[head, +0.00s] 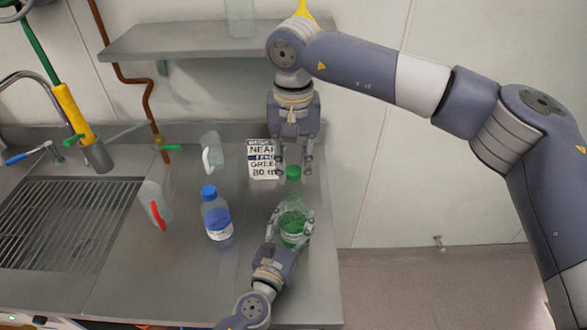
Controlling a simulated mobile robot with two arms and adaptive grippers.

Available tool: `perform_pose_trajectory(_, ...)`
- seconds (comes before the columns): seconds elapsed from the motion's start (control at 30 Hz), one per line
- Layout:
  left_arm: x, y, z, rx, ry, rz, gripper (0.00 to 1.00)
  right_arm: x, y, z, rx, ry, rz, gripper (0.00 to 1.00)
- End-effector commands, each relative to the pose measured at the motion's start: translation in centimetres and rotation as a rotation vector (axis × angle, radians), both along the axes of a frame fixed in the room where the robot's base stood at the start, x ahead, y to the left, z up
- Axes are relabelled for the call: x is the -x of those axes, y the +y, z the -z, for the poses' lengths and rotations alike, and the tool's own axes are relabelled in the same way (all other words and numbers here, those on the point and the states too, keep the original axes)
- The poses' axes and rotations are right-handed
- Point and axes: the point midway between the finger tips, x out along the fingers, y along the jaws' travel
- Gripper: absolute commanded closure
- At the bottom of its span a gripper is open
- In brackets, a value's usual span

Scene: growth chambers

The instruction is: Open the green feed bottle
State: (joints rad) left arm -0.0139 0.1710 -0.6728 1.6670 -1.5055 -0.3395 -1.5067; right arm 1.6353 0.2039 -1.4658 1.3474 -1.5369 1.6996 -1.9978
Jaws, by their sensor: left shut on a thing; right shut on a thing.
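The green feed bottle (293,228) stands upright near the right end of the steel counter, with green liquid in it. My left gripper (292,216) is shut around its body from the front and hides part of its sides. The green cap (293,173) is above the bottle's neck, and a small gap seems to show between them. My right gripper (293,168) points down from above and is shut on the cap.
A blue-capped bottle (216,214) stands left of the green one. Clear bottles with a white handle (207,159) and a red part (158,214) stand further left. A printed sign (262,160) is behind. The sink grate (55,222) is at left; a shelf (190,40) hangs above.

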Motion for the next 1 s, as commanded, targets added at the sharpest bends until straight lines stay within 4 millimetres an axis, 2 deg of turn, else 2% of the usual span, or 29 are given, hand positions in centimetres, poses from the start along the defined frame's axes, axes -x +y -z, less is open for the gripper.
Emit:
perform_pose_trajectory(0.03,0.0,0.0,0.1,0.0,0.002,0.0,1.0,0.0,0.0,0.0,0.0,0.0,0.0,1.0)
perform_pose_trajectory(0.07,0.0,0.0,0.1,0.0,0.002,0.0,0.42,0.0,0.0,0.0,0.0,0.0,0.0,1.0)
perform_pose_trajectory(0.13,0.0,0.0,0.1,0.0,0.002,0.0,0.26,0.0,0.0,0.0,0.0,0.0,0.0,1.0)
perform_pose_trajectory(0.57,0.4,0.2,0.1,0.0,0.001,0.0,0.25,0.0,0.0,0.0,0.0,0.0,0.0,1.0)
perform_pose_trajectory(0.77,3.3,1.2,0.1,-0.002,0.003,0.002,0.25,0.0,0.0,0.0,0.0,0.0,0.0,1.0)
perform_pose_trajectory(1.0,8.2,2.9,0.2,-0.003,0.004,0.002,0.25,0.0,0.0,0.0,0.0,0.0,0.0,1.0)
